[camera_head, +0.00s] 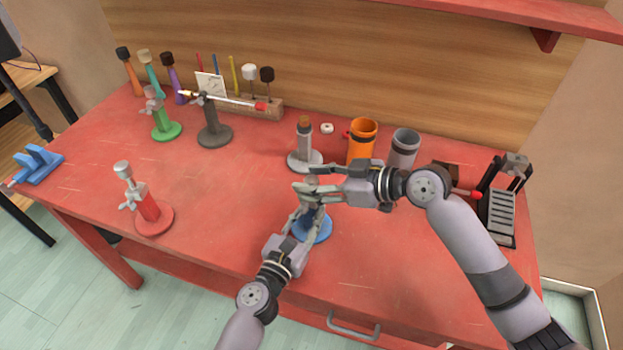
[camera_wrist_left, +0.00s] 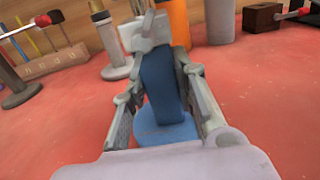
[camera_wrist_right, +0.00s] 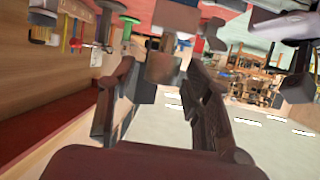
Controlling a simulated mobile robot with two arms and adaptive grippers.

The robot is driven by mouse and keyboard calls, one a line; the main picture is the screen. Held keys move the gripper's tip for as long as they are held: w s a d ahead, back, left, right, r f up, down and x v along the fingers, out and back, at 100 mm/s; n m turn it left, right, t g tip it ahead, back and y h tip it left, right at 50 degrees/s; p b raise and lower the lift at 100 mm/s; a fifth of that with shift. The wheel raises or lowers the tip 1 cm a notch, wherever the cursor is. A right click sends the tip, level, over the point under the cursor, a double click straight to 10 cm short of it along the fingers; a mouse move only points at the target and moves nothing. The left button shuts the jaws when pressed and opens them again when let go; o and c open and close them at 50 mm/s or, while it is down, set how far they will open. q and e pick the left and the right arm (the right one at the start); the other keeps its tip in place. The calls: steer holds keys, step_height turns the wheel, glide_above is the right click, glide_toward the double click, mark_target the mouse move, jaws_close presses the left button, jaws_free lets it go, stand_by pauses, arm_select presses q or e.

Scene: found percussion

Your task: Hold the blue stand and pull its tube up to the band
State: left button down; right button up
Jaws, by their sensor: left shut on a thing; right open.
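The blue stand (camera_head: 318,232) is upright near the table's front edge, partly hidden by my grippers. In the left wrist view its blue column (camera_wrist_left: 160,88) rises from a round blue base, with a grey collar (camera_wrist_left: 146,32) on top. My left gripper (camera_head: 309,214) is shut on the blue column, one finger on each side. My right gripper (camera_head: 308,180) is open above it, its fingers on either side of the stand's grey top. I cannot make out the band.
A grey stand (camera_head: 304,158), an orange cup (camera_head: 362,138) and a grey cup (camera_head: 403,148) stand just behind. A red stand (camera_head: 148,210) is at left; green and dark stands are farther back. The table between the red and blue stands is clear.

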steer(key=shift+w+a+f, duration=0.15)
steer(key=shift+w+a, duration=0.05)
steer(key=shift+a, duration=0.15)
jaws_close()
stand_by(0.4)
stand_by(0.4)
